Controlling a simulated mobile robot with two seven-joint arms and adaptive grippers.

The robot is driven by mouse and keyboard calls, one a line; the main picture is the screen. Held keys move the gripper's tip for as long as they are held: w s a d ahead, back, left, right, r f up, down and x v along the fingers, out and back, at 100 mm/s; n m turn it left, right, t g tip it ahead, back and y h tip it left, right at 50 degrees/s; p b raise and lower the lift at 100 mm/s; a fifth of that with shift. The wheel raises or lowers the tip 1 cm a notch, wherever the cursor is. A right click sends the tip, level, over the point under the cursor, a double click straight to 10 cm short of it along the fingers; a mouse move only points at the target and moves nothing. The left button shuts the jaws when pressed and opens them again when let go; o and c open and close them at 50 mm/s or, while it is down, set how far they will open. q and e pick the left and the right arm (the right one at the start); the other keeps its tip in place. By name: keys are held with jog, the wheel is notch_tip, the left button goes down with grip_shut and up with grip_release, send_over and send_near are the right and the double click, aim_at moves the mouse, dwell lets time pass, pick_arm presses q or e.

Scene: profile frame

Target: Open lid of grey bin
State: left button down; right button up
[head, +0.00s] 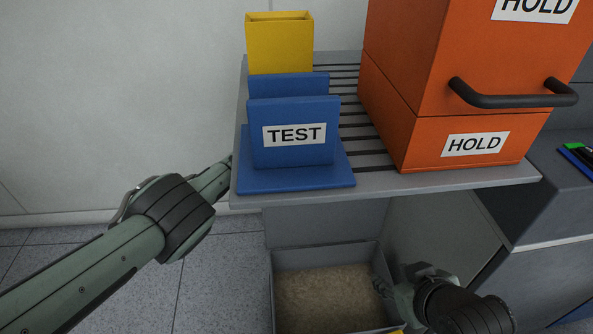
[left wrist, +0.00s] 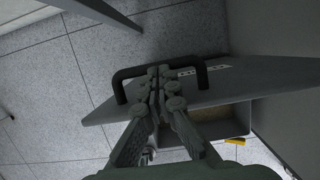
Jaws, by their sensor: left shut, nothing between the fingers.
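The grey bin (head: 277,315) stands low under the shelf's front edge, with its top open and brown, grainy contents visible. A grey panel (head: 325,222) rises behind its opening and looks like the raised lid. In the left wrist view the lid (left wrist: 245,86) carries a black bar handle (left wrist: 122,92) and a white label. My left gripper (left wrist: 158,78) is shut and empty, its fingertips overlapping the handle; contact is unclear. In the head view its fingers are hidden behind the shelf. My right gripper (head: 383,287) is at the bin's right wall; its finger opening is unclear.
A grey slatted shelf (head: 430,182) overhangs the bin. It bears blue TEST holders (head: 300,155), a yellow holder (head: 280,45) and an orange HOLD bin (head: 410,80) with a black handle. A grey cabinet (head: 545,205) stands right. Floor at left is clear.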

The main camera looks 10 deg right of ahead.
pick_arm(q)
jog(key=shift+w+f, duration=0.1)
jog(key=shift+w, duration=0.15)
pick_arm(e)
jog(key=shift+d+f, duration=0.2)
jog(key=shift+d, duration=0.1)
pick_arm(q)
jog(key=shift+s, duration=0.1)
pick_arm(e)
jog(key=shift+s, duration=0.15)
